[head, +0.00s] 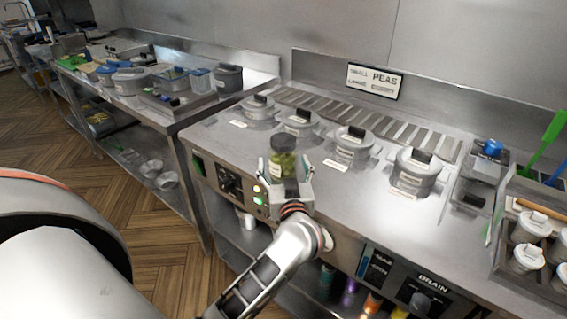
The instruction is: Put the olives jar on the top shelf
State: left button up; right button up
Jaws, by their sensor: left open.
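The olives jar (283,160) is a clear jar of green contents with a dark lid, upright near the front edge of the steel range top (345,211). My left gripper (285,178) is at the jar, with its fingers apart on either side of the jar's lower part. The gripper is open, and I cannot tell whether the fingers touch the glass. The jar's base is hidden by the gripper. My right gripper is not in view.
Several lidded pots (351,147) stand in a row behind the jar. A caddy (520,277) with white-lidded cups is at the right. A steel table (170,115) with containers is at the left. Bottles (348,293) stand on a shelf below the range top.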

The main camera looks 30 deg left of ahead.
pick_arm(q)
jog(key=shift+w+a+r, duration=0.1)
jog(key=shift+w+a, duration=0.35)
jog(key=shift+w, duration=0.05)
jog(key=shift+r, duration=0.1)
jog(key=c, duration=1.8)
